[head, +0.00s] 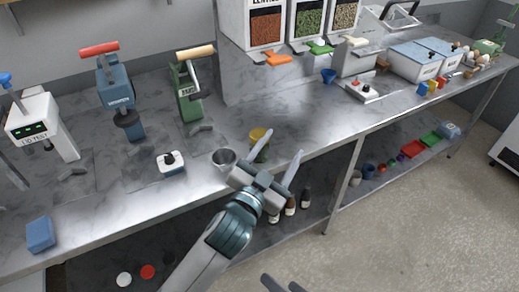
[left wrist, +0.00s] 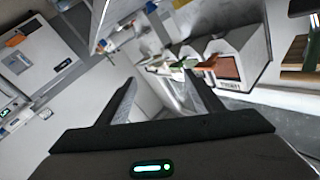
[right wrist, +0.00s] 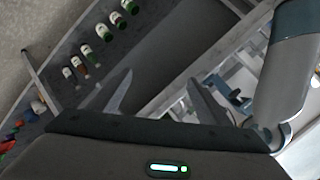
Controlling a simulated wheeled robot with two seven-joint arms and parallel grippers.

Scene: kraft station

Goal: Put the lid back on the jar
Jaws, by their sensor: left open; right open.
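A small yellow round piece (head: 258,134) is on the counter beside my left gripper (head: 284,143), partly hidden by a finger. A green piece shows just below it; I cannot tell whether these are the jar and its lid. My left gripper is open and empty over the counter's front edge. Its open fingers also show in the left wrist view (left wrist: 161,80). My right gripper (head: 284,286) is low at the bottom edge, away from the counter. It is open and empty in the right wrist view (right wrist: 158,80).
The grey counter (head: 300,128) runs across the view. Presses stand at the left, with a white switch box (head: 171,163) and a blue block (head: 40,234). Food dispensers (head: 266,25) stand at the back.

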